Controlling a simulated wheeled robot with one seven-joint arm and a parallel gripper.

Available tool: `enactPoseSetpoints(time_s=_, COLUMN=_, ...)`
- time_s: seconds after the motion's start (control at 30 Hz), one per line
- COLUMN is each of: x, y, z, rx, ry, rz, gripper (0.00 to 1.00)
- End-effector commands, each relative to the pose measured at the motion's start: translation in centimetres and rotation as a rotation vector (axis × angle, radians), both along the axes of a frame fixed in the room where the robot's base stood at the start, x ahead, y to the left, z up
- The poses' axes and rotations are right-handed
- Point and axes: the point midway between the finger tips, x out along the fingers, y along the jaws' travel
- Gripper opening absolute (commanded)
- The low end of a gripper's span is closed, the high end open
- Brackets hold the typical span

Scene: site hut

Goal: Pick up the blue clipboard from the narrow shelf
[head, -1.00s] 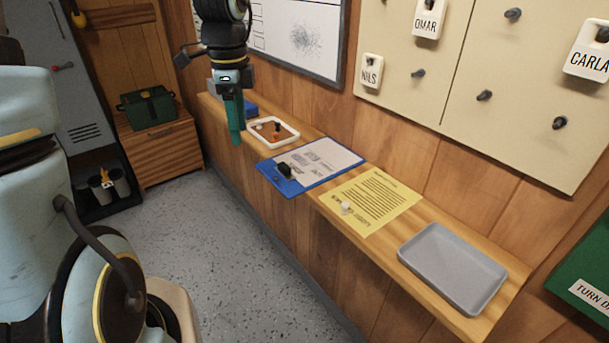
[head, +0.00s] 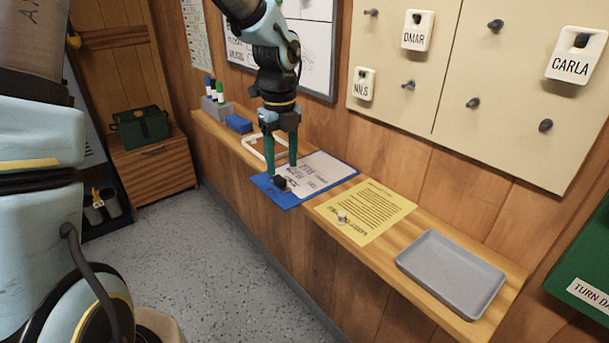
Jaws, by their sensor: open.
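The blue clipboard (head: 298,201) lies flat on the narrow shelf (head: 380,243), with white paper on it and a black clip (head: 279,183) at its left end. My gripper (head: 282,170) points down over the left part of the clipboard, near the clip. Its two teal fingers are apart with nothing seen between them. I cannot tell whether the fingertips touch the clipboard. The gripper partly hides the white-rimmed tray behind it.
A yellow sheet (head: 367,213) with a small white object on it and a grey tray (head: 452,272) lie to the right. Left of the clipboard are a white-rimmed tray (head: 252,144), a blue block (head: 239,123) and a marker holder (head: 216,108). A tag board (head: 450,110) hangs above.

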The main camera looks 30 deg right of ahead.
Motion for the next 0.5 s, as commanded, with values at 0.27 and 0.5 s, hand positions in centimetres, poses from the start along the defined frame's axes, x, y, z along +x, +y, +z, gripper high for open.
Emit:
enactPoseSetpoints(time_s=0.27, x=-0.1, y=0.1, z=-3.8, rx=0.003, ry=0.004, rz=0.001, gripper=0.57)
enactPoseSetpoints(time_s=0.5, x=-0.1, y=0.1, z=-4.4, rx=0.0, ry=0.001, rz=0.001, gripper=0.57)
